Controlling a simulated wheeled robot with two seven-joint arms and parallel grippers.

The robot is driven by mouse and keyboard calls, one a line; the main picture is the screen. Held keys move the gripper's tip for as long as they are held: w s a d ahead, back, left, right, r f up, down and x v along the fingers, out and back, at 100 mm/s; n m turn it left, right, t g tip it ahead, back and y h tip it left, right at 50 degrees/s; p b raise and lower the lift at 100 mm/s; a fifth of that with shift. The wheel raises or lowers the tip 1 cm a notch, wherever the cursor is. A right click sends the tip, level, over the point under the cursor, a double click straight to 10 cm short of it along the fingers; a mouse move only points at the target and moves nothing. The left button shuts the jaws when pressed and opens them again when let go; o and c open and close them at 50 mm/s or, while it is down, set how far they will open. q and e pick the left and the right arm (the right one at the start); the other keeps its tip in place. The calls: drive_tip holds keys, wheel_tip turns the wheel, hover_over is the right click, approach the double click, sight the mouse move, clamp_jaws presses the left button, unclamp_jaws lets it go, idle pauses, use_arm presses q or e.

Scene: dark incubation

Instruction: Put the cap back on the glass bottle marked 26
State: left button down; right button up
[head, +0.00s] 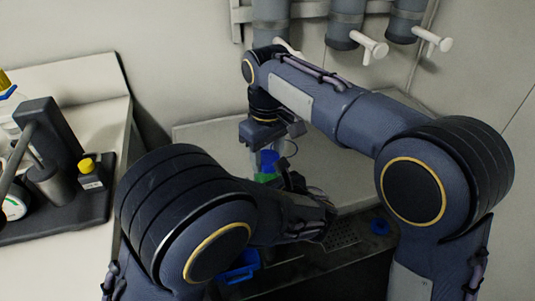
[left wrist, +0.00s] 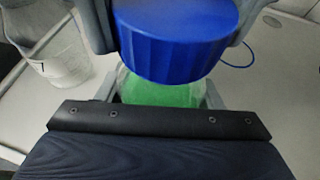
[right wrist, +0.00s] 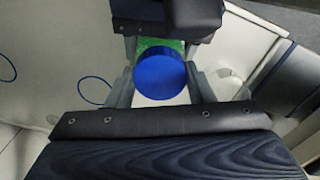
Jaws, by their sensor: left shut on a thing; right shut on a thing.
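My right gripper (head: 268,150) points down and is shut on the blue cap (head: 268,159). In the right wrist view the cap (right wrist: 160,76) sits between both fingers. My left gripper (left wrist: 160,94) is shut on a glass bottle with green contents (left wrist: 160,93), just below the cap. The bottle's green part also shows in the head view (head: 265,178). The cap is over the bottle's top, and I cannot tell whether it touches or is seated. The bottle's neck is hidden by the cap, and no number 26 is readable.
A clear glass vessel (left wrist: 62,52) stands close beside the held bottle. A thin blue loop (right wrist: 95,91) lies on the pale surface. A dark perforated tray (head: 345,238) with a blue ring-like piece (head: 379,227) is in front. A small yellow-capped bottle (head: 90,176) stands at left.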

drive_tip(key=o, duration=1.2)
drive_tip(key=shift+c, duration=0.2)
drive_tip(key=shift+r, duration=0.1)
wheel_tip(320, 180, up, 12)
use_arm(q)
drive_tip(key=shift+c, duration=1.5)
unclamp_jaws()
